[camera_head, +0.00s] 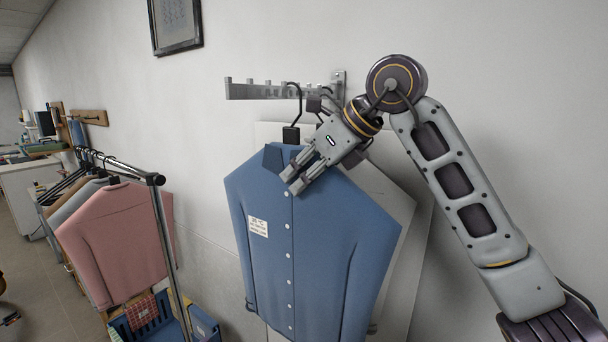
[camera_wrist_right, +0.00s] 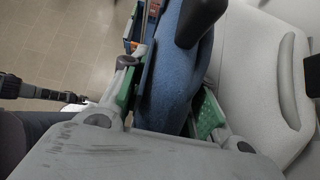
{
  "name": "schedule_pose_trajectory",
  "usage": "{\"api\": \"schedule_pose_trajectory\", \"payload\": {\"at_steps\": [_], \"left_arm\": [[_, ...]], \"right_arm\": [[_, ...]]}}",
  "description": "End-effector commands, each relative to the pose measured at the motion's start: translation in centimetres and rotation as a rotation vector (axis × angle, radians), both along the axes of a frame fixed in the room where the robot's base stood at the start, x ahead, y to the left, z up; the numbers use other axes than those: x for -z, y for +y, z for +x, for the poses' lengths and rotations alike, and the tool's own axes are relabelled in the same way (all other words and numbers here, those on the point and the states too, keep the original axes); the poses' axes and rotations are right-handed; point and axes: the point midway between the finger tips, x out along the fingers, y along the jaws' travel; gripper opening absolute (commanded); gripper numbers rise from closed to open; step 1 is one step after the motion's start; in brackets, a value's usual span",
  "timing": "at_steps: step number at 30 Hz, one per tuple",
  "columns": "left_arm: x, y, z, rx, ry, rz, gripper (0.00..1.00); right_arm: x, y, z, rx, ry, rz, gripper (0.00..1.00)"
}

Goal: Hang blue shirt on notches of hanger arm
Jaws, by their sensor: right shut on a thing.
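The blue shirt (camera_head: 320,245) hangs upright on a hanger with a black block (camera_head: 291,135) and a dark curved hook (camera_head: 298,98). A white label shows on its front. The grey notched hanger arm (camera_head: 265,90) sticks out from the wall above. My right gripper (camera_head: 296,178) is shut on the shirt at the collar and shoulder. In the right wrist view the blue cloth (camera_wrist_right: 178,85) lies between its green-padded fingers. My left gripper is not in view.
A clothes rack (camera_head: 157,180) with a pink shirt (camera_head: 118,240) and other garments stands at the left. A blue basket (camera_head: 150,325) is below it. A pale panel (camera_head: 388,195) lies behind the blue shirt. A framed picture (camera_head: 176,22) hangs on the wall.

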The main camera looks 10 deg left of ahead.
Motion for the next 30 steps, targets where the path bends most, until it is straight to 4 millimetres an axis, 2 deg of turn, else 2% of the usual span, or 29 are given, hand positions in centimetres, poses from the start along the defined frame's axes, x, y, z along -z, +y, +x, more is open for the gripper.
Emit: {"api": "schedule_pose_trajectory", "payload": {"at_steps": [4, 5, 10, 23, 30], "left_arm": [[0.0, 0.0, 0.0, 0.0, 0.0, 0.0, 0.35], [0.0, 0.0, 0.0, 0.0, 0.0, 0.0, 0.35], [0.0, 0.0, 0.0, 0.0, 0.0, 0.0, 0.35], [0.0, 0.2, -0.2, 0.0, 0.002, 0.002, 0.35], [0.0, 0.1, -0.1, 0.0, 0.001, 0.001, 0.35]], "right_arm": [[-0.1, 0.0, 0.0, 0.0, 0.0, 0.001, 0.0], [-0.1, 0.0, 0.0, 0.0, 0.0, 0.001, 0.34], [-0.1, 0.0, 0.0, 0.0, 0.0, 0.001, 0.55], [-0.2, -0.2, 0.0, 0.001, 0.0, -0.001, 0.55], [-1.5, -1.4, -0.4, 0.001, -0.002, 0.0, 0.55]]}}
